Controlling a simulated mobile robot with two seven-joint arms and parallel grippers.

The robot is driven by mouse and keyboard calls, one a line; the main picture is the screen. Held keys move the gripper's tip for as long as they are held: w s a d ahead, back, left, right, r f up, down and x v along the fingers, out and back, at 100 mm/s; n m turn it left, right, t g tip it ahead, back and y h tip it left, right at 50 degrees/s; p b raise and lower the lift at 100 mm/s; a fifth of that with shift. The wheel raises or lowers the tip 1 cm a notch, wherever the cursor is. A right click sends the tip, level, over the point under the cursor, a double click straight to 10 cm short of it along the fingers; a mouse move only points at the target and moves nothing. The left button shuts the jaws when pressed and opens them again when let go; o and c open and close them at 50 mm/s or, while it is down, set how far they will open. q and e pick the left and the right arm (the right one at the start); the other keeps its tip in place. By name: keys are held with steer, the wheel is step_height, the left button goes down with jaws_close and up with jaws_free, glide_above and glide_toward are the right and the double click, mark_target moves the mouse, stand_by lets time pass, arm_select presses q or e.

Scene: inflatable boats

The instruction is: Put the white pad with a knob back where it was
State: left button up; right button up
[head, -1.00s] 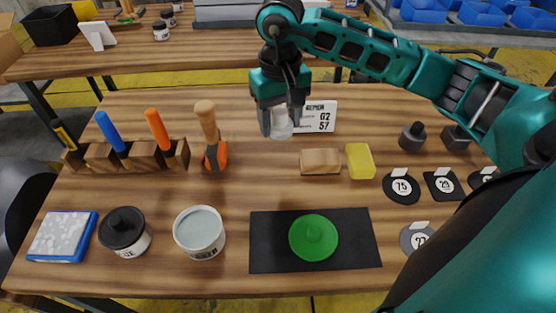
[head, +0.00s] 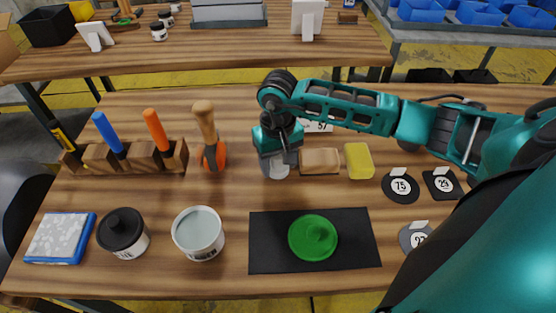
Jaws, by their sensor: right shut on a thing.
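My right gripper (head: 273,160) reaches in from the right and is shut on a small whitish piece, which I take to be the white pad with a knob (head: 277,168). The jaws hide its upper part. The piece is low, just left of the tan block, and I cannot tell whether it touches the table. My left gripper is not in view.
A tan block (head: 320,161) and a yellow block (head: 359,161) lie right of the gripper. An orange-based brush (head: 214,156) stands to its left. An open white tub (head: 198,234) and a black-lidded jar (head: 123,233) are front left. Black discs (head: 400,186) lie at right.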

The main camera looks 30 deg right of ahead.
steer(key=shift+f, duration=0.15)
steer(key=o, duration=0.7)
steer(key=shift+o, duration=0.2)
step_height(320, 180, up, 12)
steer(key=shift+r, duration=0.2)
